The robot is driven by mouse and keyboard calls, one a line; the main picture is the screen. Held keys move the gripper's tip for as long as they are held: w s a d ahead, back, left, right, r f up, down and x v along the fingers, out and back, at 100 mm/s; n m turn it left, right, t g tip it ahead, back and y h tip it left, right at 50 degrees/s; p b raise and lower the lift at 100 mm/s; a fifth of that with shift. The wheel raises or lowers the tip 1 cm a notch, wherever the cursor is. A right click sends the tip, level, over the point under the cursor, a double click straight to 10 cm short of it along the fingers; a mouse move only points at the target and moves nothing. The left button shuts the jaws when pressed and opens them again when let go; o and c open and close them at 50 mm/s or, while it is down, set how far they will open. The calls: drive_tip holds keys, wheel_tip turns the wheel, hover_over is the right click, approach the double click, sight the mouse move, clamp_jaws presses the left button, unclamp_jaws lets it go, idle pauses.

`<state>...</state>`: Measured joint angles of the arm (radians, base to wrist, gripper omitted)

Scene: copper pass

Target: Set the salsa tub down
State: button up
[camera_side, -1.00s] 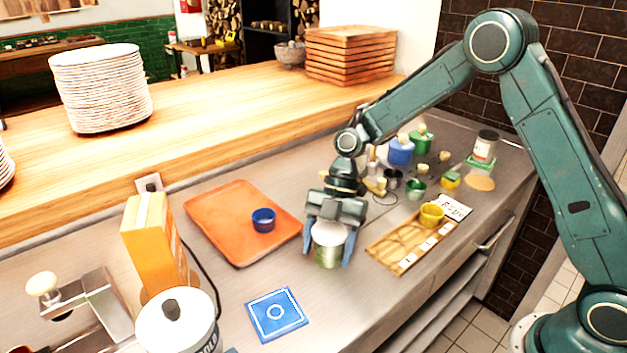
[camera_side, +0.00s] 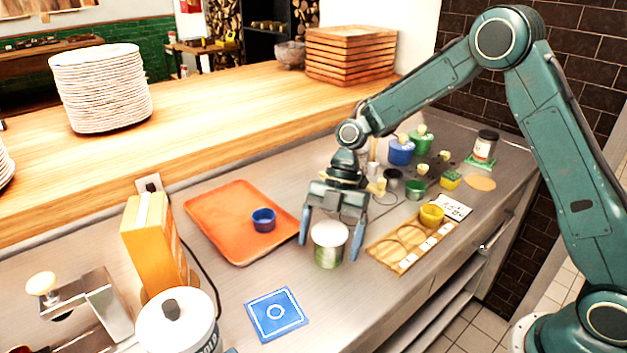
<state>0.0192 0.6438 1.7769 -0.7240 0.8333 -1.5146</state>
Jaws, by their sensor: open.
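A round tub (camera_side: 329,254) with a white top and a green and silver side, which I take for the salsa tub, stands upright on the steel counter (camera_side: 375,310). It is just right of the orange tray. My gripper (camera_side: 330,250) is open above and around it, with one blue finger on each side. Gaps show between the fingers and the tub's sides. The tub's label cannot be read from here.
An orange tray (camera_side: 215,222) holds a blue cup (camera_side: 264,219). A blue square mat (camera_side: 276,314) lies in front. A wooden board (camera_side: 388,252) with round recesses and a yellow cup (camera_side: 431,215) is to the right. Several pots stand behind it.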

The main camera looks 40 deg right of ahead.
drive_tip(key=v, duration=1)
drive_tip(key=shift+r, duration=0.15)
drive_tip(key=shift+d, duration=0.15)
drive_tip(key=s+d+r+m+t+h, duration=0.15)
drive_tip(key=s+r+m+t, duration=0.35)
drive_tip(key=s+r+m, duration=0.65)
drive_tip(key=s+d+f+m+t+h, duration=0.1)
drive_tip(key=s+d+m+h, duration=0.1)
drive_tip(key=s+m, duration=0.3)
drive_tip(key=s+d+f+m+t+h, duration=0.1)
drive_tip(key=s+d+m, duration=0.3)
drive_tip(key=s, duration=0.5)
drive_tip(key=shift+s+m+t+h, duration=0.4)
drive_tip(key=shift+m+t, duration=0.2)
drive_tip(key=shift+m, duration=0.65)
